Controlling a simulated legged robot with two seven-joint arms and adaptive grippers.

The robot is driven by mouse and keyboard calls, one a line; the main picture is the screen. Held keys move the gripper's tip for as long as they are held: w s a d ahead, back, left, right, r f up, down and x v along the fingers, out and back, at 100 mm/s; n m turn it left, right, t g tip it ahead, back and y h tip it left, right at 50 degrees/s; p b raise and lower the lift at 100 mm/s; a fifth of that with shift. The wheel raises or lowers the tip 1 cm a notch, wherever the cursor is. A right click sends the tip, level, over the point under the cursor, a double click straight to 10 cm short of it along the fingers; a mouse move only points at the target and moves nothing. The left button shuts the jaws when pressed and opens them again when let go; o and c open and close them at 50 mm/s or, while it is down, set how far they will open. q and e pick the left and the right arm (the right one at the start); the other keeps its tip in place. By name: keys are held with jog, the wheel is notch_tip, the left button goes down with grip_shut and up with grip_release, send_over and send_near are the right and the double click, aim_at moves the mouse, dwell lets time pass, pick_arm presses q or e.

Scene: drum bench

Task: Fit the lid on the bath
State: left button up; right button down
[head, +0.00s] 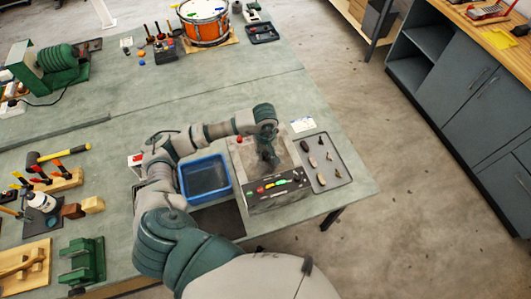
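The bath (277,189) appears to be the grey box near the right end of the green bench, with coloured controls on its front panel. A flat grey surface (246,160) shows at its top; I cannot tell whether this is the lid or the bath's own top. My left gripper (270,158) points down over the middle of that top, small and dark. I cannot tell whether its fingers are open or shut, or whether they touch anything. No separate lid can be made out. My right gripper is not in view.
A blue tub (206,179) stands just left of the bath, below my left forearm. A grey tray (327,170) with several small parts lies at its right, near the bench edge. A dark mat (218,221) lies in front. A drum (206,24) stands at the back.

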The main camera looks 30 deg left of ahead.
aim_at(265, 152)
pick_arm(q)
jog(key=o, duration=0.4)
jog(key=shift+s+f, duration=0.3)
jog(key=shift+f, duration=0.2)
jog(key=shift+c, duration=0.2)
jog(key=shift+w, duration=0.2)
jog(key=shift+w+r, duration=0.1)
jog(key=shift+r, duration=0.1)
notch_tip(265, 152, up, 12)
jog(key=shift+f, duration=0.15)
